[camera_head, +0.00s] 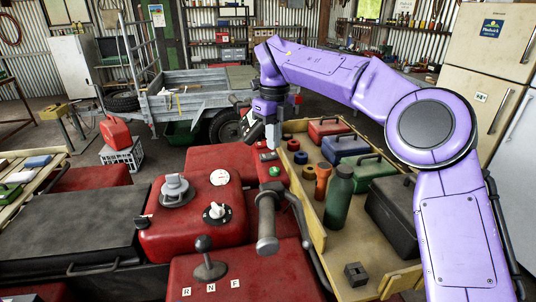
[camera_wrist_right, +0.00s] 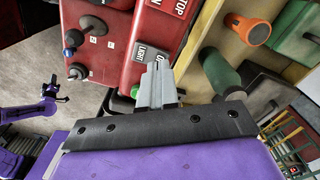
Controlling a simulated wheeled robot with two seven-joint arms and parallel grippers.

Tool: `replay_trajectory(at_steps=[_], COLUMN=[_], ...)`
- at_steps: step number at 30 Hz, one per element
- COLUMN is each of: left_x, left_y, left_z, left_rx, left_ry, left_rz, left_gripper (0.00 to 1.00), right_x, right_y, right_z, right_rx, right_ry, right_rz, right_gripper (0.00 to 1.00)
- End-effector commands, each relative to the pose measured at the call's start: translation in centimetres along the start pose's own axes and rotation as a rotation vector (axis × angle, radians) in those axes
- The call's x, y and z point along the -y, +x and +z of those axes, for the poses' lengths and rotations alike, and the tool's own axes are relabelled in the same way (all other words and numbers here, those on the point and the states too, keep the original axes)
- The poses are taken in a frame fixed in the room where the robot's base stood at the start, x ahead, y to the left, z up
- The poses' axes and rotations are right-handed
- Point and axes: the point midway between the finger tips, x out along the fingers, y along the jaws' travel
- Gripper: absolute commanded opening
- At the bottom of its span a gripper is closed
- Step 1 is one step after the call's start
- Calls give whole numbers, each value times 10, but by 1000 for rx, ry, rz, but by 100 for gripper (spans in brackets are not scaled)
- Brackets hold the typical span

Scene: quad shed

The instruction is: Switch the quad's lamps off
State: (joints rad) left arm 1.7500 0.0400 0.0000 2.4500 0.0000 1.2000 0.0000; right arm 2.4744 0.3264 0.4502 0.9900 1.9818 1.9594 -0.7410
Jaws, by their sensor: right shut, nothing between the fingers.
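The red quad (camera_head: 205,222) fills the lower middle of the head view, with dials and a lever on top. A red switch box (camera_head: 267,157) sits near its handlebar grip (camera_head: 267,225). In the right wrist view the box (camera_wrist_right: 146,40) carries STOP and LIGHT labels. A green button (camera_wrist_right: 135,91) shows beside the fingers. My right gripper (camera_head: 256,135) is shut and empty above the box; in its wrist view the fingertips (camera_wrist_right: 158,68) overlap the LIGHT label (camera_wrist_right: 148,53) and hide part of it. Contact is unclear. A small dark gripper (camera_wrist_right: 54,91) on a purple arm, apparently my left, is too small to read. The lamps are not identifiable.
A wooden tray (camera_head: 373,272) at the quad's right holds a green bottle (camera_head: 338,198), an orange torch (camera_head: 322,181) and toolboxes (camera_head: 340,147). A grey trailer (camera_head: 195,100) stands behind. A red jerrycan (camera_head: 116,132) sits on a crate at left.

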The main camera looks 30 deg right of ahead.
Motion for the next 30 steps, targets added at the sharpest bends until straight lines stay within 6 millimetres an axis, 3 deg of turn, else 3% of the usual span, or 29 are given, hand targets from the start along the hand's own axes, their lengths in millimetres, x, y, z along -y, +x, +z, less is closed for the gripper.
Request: replay_trajectory(at_steps=[30], left_x=[-1], left_y=[6], left_z=[3], left_rx=[0], left_ry=[0], left_rz=[0], left_gripper=[0], right_x=[0], right_y=[9], right_z=[0], right_rx=[0], right_ry=[0], right_rz=[0], right_gripper=[0])
